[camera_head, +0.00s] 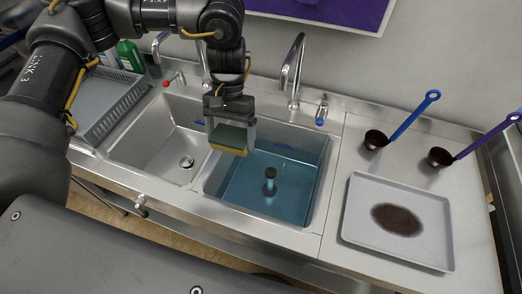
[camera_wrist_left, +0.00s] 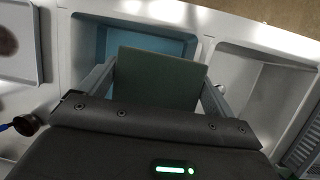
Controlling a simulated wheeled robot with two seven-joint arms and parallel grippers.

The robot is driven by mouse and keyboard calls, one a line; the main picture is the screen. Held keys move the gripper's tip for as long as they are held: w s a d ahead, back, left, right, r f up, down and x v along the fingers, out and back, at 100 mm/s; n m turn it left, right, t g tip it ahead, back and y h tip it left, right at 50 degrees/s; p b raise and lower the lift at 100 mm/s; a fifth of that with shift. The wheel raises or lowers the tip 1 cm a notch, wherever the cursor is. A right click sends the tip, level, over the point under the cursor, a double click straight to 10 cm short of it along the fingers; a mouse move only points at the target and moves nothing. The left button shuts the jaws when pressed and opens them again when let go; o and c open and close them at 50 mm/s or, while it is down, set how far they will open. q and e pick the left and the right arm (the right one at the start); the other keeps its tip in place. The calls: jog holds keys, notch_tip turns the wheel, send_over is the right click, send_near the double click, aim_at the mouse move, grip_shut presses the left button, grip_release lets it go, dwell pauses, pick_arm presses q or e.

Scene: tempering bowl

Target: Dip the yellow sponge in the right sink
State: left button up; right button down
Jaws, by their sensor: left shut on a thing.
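My left gripper (camera_head: 230,128) is shut on the yellow sponge (camera_head: 229,150), which has a green top face and a yellow underside. It holds the sponge over the left part of the right sink (camera_head: 310,148), near the divider. The right sink has blue water and a dark upright drain piece (camera_head: 269,181). In the left wrist view the sponge's green face (camera_wrist_left: 160,78) shows between the fingers, with the right sink (camera_wrist_left: 120,35) behind it. I cannot tell whether the sponge touches the water. My right gripper is not in view.
The empty left sink (camera_head: 150,150) lies left of the divider. A tall faucet (camera_head: 293,70) stands behind the right sink. A green bottle (camera_head: 130,56) stands back left.

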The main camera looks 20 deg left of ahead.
pick_arm(q)
jog(key=s+d+f+t+h+p, duration=0.1)
jog(key=d+f+t+h+p, duration=0.15)
jog(key=d+f+p, duration=0.45)
pick_arm(e)
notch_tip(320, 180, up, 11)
jog(key=p, duration=0.3)
pick_arm(q)
notch_tip(320, 180, down, 24)
jog(key=d+b, duration=0.1)
jog(key=b, duration=1.8)
jog(key=shift+s+g+h, duration=0.15)
jog(key=shift+g+h, duration=0.2)
jog(key=shift+h, duration=0.1)
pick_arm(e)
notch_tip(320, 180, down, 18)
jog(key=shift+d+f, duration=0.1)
pick_arm(q)
notch_tip(320, 180, up, 21)
jog(key=p, duration=1.8)
jog(key=shift+p, duration=0.35)
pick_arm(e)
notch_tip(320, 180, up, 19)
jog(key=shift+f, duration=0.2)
